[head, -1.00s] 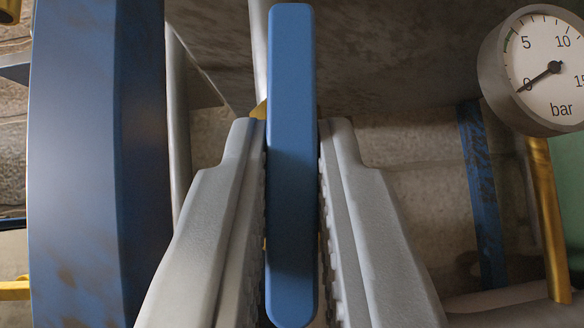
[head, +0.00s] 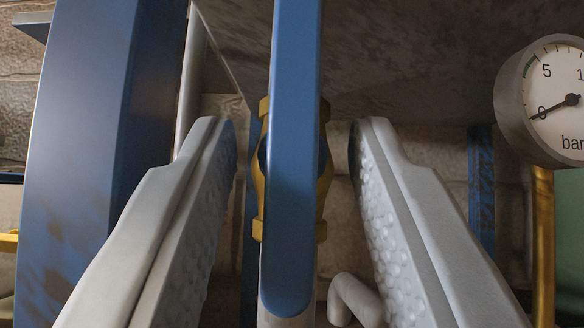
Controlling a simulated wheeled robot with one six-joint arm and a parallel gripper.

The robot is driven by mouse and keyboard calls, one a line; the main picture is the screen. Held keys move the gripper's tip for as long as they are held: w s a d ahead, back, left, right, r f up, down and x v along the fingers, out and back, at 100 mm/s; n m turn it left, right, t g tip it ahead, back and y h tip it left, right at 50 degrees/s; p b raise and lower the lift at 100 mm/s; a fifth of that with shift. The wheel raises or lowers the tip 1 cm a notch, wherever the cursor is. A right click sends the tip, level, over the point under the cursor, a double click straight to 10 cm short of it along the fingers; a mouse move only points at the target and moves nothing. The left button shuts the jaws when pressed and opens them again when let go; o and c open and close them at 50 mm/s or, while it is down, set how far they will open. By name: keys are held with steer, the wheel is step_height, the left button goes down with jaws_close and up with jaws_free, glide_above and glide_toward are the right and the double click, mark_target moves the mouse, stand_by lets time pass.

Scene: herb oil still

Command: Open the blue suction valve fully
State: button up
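The blue valve handle (head: 292,180) is a long flat lever with a rounded near end. It stands upright in the head view, in front of the brass valve body (head: 322,170), and lines up with the pale pipe below it. My gripper (head: 293,140) is open, with one finger on each side of the handle. Clear gaps show between both fingers and the handle, so neither touches it. The top end of the handle runs out of the picture, and the handle hides the middle of the valve body.
A large blue rusty frame part (head: 85,150) stands close on the left. A round pressure gauge (head: 550,100) on a brass pipe (head: 542,240) is at the right, its needle near 0. A grey bent pipe (head: 355,300) lies low behind the right finger.

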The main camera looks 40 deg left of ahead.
steer(key=shift+r, duration=0.1)
steer(key=v, duration=1.7)
steer(key=shift+d, duration=0.1)
